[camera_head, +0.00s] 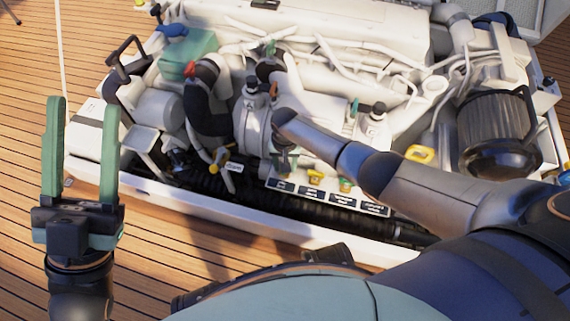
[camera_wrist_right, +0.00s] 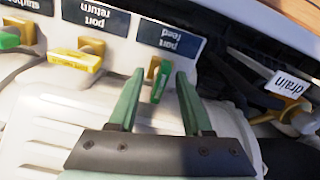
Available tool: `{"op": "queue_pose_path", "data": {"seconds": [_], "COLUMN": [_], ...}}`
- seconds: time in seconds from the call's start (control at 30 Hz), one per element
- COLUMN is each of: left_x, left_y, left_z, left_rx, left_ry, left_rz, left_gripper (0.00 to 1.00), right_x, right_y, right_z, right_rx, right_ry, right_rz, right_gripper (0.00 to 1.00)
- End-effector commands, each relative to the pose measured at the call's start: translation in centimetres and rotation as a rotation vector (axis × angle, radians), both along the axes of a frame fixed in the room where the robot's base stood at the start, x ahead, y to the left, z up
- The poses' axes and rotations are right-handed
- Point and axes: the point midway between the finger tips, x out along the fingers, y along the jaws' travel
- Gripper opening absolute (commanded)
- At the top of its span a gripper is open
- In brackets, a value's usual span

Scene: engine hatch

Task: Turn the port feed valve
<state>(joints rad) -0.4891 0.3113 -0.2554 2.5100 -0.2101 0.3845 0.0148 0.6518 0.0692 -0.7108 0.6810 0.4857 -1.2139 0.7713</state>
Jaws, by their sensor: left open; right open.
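The port feed valve (camera_wrist_right: 155,88) has a green handle and stands by the upside-down "port feed" label (camera_wrist_right: 170,38) in the right wrist view. My right gripper (camera_wrist_right: 160,73) is open, its two green fingers on either side of this handle. I cannot tell whether they touch it. In the head view my right wrist covers most of this valve, above the leftmost label of the strip (camera_head: 283,186). My left gripper (camera_head: 82,150) is open and empty at the left, fingers pointing up, beside the engine hatch over the deck.
The port return valve (camera_wrist_right: 75,60) with a yellow handle is next to it. Another green handle (camera_wrist_right: 10,40) is at the left edge. A yellow valve by the "drain" label (camera_wrist_right: 290,85) is at the right. Hoses crowd the engine (camera_head: 340,50). Wooden deck (camera_head: 30,70) is clear.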

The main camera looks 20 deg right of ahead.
Motion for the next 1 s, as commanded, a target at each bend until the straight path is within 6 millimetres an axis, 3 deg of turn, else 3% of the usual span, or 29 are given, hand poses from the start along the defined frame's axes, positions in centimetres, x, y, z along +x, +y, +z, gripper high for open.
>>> {"op": "queue_pose_path", "data": {"seconds": [0.27, 0.7, 1.0], "left_x": [0.1, -0.4, -0.3], "left_y": [0.1, 0.6, 1.0], "left_z": [1.1, 7.7, 9.4], "left_rx": [-0.014, -0.011, 0.012], "left_ry": [0.002, -0.044, -0.065], "left_rz": [0.001, 0.010, 0.045], "left_gripper": [0.50, 0.50, 0.50], "right_x": [0.0, 0.0, 0.0], "right_y": [0.0, 0.0, 0.0], "right_z": [1.3, 9.5, 12.4], "right_rx": [0.000, 0.001, -0.001], "right_ry": [0.001, 0.000, 0.001], "right_rz": [-0.001, -0.001, 0.000], "right_gripper": [0.49, 0.49, 0.49]}}
